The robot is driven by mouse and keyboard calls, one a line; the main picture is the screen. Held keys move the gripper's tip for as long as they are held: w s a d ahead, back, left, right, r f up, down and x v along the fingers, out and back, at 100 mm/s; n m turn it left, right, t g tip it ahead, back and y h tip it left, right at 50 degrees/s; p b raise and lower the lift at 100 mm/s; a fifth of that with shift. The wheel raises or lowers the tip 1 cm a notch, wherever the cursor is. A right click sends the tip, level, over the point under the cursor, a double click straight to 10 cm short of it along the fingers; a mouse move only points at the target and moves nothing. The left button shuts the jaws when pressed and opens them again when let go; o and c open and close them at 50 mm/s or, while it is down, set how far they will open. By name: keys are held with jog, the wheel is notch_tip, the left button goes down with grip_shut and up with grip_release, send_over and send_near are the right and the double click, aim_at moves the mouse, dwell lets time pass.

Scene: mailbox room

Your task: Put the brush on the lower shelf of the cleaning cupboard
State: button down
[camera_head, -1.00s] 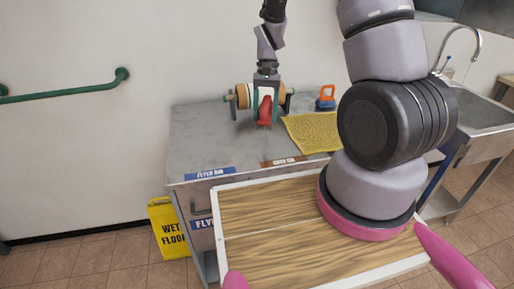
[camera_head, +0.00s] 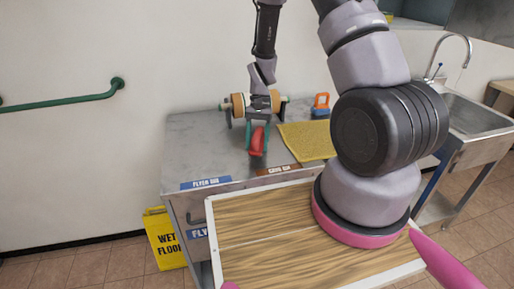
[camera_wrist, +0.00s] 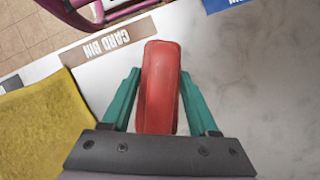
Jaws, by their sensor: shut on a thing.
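The red brush (camera_head: 257,141) is between the teal fingers of my gripper (camera_head: 257,136), over the grey table (camera_head: 200,145), behind its front edge. In the wrist view the brush (camera_wrist: 160,88) is a long rounded red body between the two fingers (camera_wrist: 160,100), which are shut on it. Its underside is hidden there, and I cannot tell how far it is above the table. The cleaning cupboard and its lower shelf are not recognisable in these views.
A yellow wet-floor sign (camera_head: 164,238) stands left of the table. A sink (camera_head: 477,112) is at right.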

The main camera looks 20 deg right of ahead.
jog(key=shift+f, duration=0.85)
jog(key=shift+c, duration=0.7)
grip_release()
jog(key=shift+f, duration=0.1)
